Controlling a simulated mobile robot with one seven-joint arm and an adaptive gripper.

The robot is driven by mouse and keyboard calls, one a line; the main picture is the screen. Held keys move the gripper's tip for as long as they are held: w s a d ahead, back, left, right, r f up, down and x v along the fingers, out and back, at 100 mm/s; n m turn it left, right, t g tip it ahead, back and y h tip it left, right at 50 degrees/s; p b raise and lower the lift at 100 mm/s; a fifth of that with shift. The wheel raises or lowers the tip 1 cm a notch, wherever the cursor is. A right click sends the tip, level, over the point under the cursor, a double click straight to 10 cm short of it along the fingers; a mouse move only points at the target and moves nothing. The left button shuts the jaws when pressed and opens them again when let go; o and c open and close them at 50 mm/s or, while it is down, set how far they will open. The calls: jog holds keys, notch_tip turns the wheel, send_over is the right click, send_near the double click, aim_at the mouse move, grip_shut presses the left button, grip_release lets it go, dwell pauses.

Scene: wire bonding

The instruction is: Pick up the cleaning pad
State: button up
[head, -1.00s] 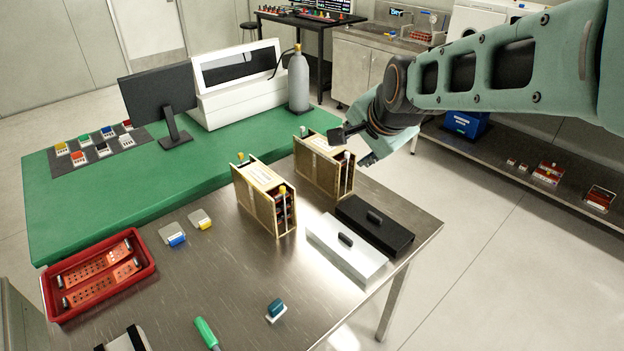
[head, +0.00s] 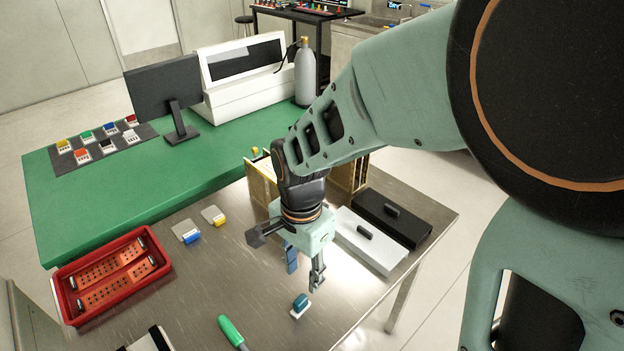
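A small block with a teal top and a white base (head: 300,306), which looks like the cleaning pad, lies on the steel table near its front edge. My gripper (head: 305,270) points down just above and behind it in the picture. Its two fingers are apart and nothing shows between them. The gripper does not appear to touch the block.
A green-handled tool (head: 231,331) lies left of the block. A white lidded box (head: 371,241) and a black one (head: 393,217) stand to the right. A red tray (head: 112,276) sits at the left. Wooden racks stand behind my arm, partly hidden.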

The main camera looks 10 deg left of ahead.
send_over(301, 299)
jog(key=f, duration=0.5)
jog(key=shift+s+d, duration=0.25)
jog(key=shift+d, duration=0.05)
jog(key=shift+w+a+f, duration=0.1)
jog(key=shift+a+f, duration=0.1)
jog(key=shift+f, duration=1.3)
jog(key=shift+w+a+f, duration=0.1)
jog(key=shift+a+f, duration=0.1)
jog(key=shift+f, duration=1.3)
jog(key=shift+c, duration=0.4)
grip_shut()
